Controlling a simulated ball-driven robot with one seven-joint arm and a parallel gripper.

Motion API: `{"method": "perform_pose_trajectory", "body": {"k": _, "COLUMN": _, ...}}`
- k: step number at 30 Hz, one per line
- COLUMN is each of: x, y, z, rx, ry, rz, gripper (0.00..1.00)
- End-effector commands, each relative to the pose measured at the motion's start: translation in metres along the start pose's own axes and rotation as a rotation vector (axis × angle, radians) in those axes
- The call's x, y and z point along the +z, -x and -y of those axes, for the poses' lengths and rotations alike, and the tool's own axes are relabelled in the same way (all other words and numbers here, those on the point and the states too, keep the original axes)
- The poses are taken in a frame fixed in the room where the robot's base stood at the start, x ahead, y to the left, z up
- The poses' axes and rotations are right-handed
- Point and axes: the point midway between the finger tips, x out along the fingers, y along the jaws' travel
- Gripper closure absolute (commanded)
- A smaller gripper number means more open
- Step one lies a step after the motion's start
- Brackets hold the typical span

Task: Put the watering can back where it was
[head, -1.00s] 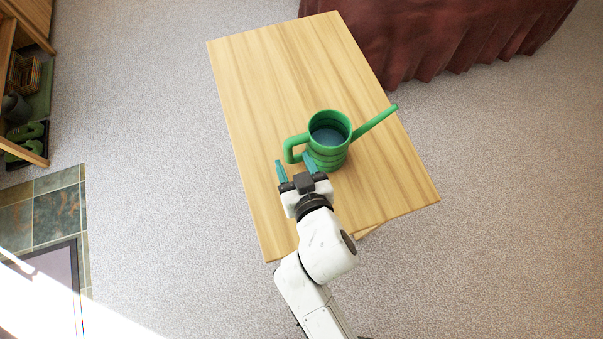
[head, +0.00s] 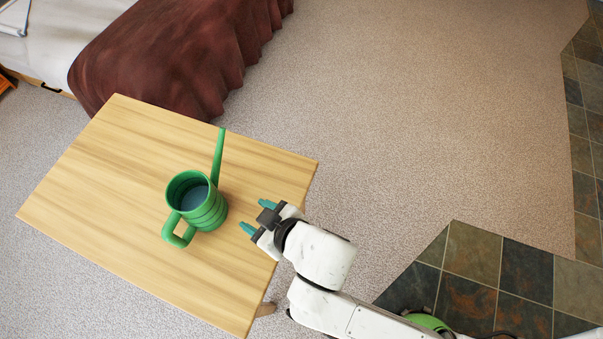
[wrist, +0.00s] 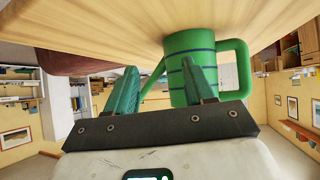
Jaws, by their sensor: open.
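The green watering can (head: 205,208) stands upright on the wooden table (head: 110,165), with a dark bluish inside. Its handle points to the lower left and its long spout to the top in the head view. My gripper (head: 256,217) is open and empty, just right of the can near the table's right edge, its teal fingers pointing at the can but apart from it. In the wrist view, which appears upside down, the can (wrist: 190,62) shows beyond my open fingers (wrist: 162,92), its handle to the right.
A bed with a dark red cover (head: 180,55) stands behind the table. Open carpet (head: 420,110) lies to the right, with dark slate tiles (head: 500,270) at the lower right. The table top left of the can is bare.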

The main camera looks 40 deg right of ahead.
Motion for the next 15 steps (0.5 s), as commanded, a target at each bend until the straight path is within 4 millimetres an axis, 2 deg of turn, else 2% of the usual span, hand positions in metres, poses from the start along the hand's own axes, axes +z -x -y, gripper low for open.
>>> {"method": "perform_pose_trajectory", "body": {"k": 1, "x": 0.016, "y": 0.005, "z": -0.032, "rx": 0.059, "ry": -0.04, "rz": 0.082, "gripper": 0.47}}
{"method": "perform_pose_trajectory", "body": {"k": 3, "x": 0.041, "y": 0.016, "z": -0.067, "rx": 0.118, "ry": -0.088, "rz": 0.2, "gripper": 0.47}}
{"method": "perform_pose_trajectory", "body": {"k": 6, "x": 0.076, "y": 0.041, "z": -0.106, "rx": 0.173, "ry": -0.161, "rz": 0.366, "gripper": 0.47}}
{"method": "perform_pose_trajectory", "body": {"k": 10, "x": 0.119, "y": 0.08, "z": -0.137, "rx": 0.201, "ry": -0.252, "rz": 0.564, "gripper": 0.47}}
{"method": "perform_pose_trajectory", "body": {"k": 15, "x": 0.154, "y": 0.123, "z": -0.15, "rx": 0.186, "ry": -0.336, "rz": 0.739, "gripper": 0.47}}
